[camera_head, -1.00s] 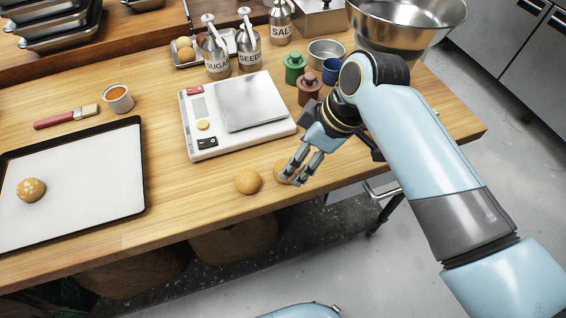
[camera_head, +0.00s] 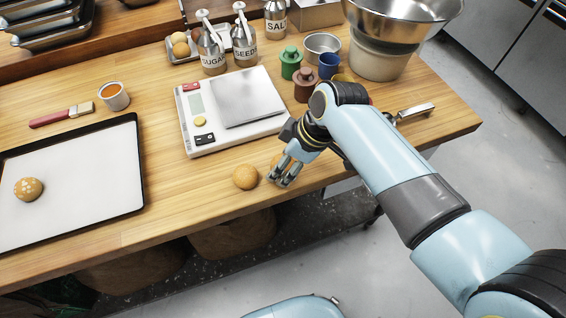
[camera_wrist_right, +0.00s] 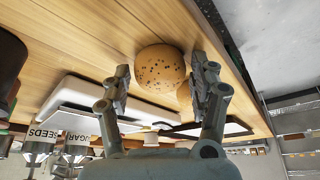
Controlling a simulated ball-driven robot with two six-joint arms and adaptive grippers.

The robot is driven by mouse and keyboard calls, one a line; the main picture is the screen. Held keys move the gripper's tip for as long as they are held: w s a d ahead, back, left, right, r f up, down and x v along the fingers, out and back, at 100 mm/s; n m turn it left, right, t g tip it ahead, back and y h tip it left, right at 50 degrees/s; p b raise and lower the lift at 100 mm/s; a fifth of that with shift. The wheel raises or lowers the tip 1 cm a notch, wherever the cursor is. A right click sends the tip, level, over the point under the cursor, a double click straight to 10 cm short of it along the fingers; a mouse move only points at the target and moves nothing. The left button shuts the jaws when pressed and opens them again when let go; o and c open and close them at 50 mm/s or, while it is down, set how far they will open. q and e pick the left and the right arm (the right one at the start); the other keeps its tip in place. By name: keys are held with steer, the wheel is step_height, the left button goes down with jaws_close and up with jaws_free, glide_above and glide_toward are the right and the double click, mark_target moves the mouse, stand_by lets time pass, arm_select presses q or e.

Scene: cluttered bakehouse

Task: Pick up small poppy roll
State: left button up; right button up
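The small poppy roll (camera_wrist_right: 158,66) is round and brown with dark specks, on the wooden table near its front edge. In the right wrist view it shows just beyond and between the fingers of my right gripper (camera_wrist_right: 162,80), which are spread open with the right finger close to its side. In the head view my right gripper (camera_head: 279,180) points down over this roll and hides most of it. A plain-looking roll (camera_head: 245,177) sits just left of the fingers. My left gripper is not in view.
A white scale (camera_head: 205,138) stands just behind the rolls. A lined tray (camera_head: 90,190) with a topped roll (camera_head: 28,189) lies at left.

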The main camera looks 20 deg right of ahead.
steer(key=c, duration=0.5)
steer(key=shift+r, duration=0.1)
